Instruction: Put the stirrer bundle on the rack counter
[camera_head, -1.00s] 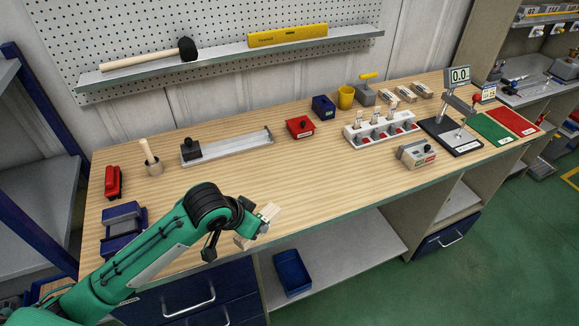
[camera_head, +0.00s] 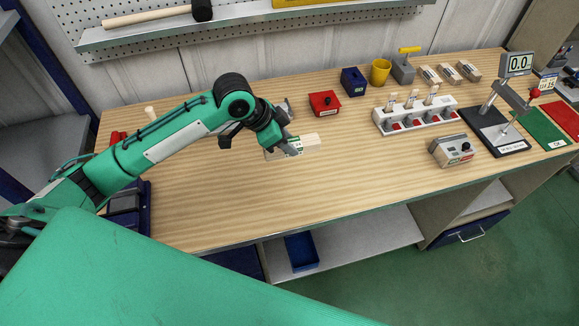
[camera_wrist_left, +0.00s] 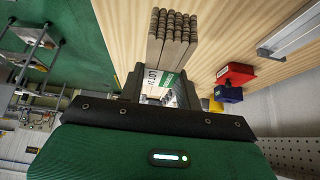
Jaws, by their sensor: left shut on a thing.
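My left gripper (camera_head: 290,148) is shut on the stirrer bundle (camera_head: 312,141), a block of pale wooden sticks with a white and green label band. The bundle is above the middle of the table in the head view, lying roughly level. In the left wrist view the bundle (camera_wrist_left: 174,40) sticks out from between the fingers, with its rounded stick ends showing. Its label (camera_wrist_left: 160,84) shows between the fingers. My right gripper is not in view. I cannot tell which surface is the rack counter; a white rack with sticks (camera_head: 414,114) stands on the table to the right.
A red box (camera_head: 324,104), a blue box (camera_head: 354,81) and a yellow cup (camera_head: 380,72) stand behind the bundle. A control box (camera_head: 452,151) and a scale (camera_head: 498,132) are on the right. The table (camera_head: 215,195) is clear in front.

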